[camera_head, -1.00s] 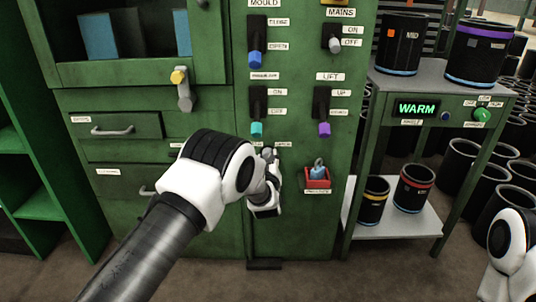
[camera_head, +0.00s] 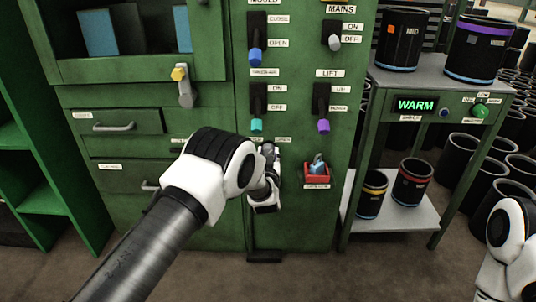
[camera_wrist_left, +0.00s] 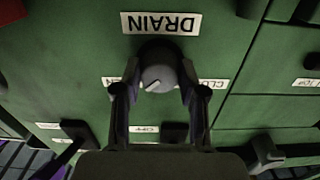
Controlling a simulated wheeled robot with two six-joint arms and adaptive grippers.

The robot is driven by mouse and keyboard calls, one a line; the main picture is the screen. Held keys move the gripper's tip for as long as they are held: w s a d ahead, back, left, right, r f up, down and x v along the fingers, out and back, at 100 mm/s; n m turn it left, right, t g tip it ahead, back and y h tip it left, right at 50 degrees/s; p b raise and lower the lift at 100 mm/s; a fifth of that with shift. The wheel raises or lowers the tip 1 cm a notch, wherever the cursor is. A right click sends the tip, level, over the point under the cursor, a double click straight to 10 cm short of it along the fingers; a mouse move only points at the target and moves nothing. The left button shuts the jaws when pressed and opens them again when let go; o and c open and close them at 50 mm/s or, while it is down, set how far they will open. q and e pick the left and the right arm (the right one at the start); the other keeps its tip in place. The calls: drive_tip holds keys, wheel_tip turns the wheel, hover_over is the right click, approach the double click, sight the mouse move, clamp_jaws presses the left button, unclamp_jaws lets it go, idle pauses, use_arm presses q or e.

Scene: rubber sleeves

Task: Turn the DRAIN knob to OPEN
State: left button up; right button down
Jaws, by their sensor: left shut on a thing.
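The DRAIN knob (camera_wrist_left: 158,66) is a round grey knob on the green panel, with a pale line on its face pointing to the lower left in the left wrist view. Its DRAIN label (camera_wrist_left: 161,23) appears upside down. Two side labels are partly covered by the fingers, so I cannot read them fully. My left gripper (camera_wrist_left: 158,80) is shut on the knob, one finger on each side. In the head view my left gripper (camera_head: 268,158) is low on the panel, and my wrist hides most of the knob. Only part of my right arm shows at the right edge; its gripper is out of view.
Above are levers with blue (camera_head: 254,56), teal (camera_head: 256,125) and purple (camera_head: 323,126) tips. A red holder (camera_head: 316,180) with a blue padlock-like item is close right of my gripper. A shelf cart (camera_head: 455,88) with black sleeves stands at the right.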

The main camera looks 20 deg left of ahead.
use_arm(q)
drive_tip(key=o, duration=1.2)
drive_tip(key=shift+c, duration=0.2)
drive_tip(key=shift+s, duration=0.1)
drive_tip(key=v, duration=1.2)
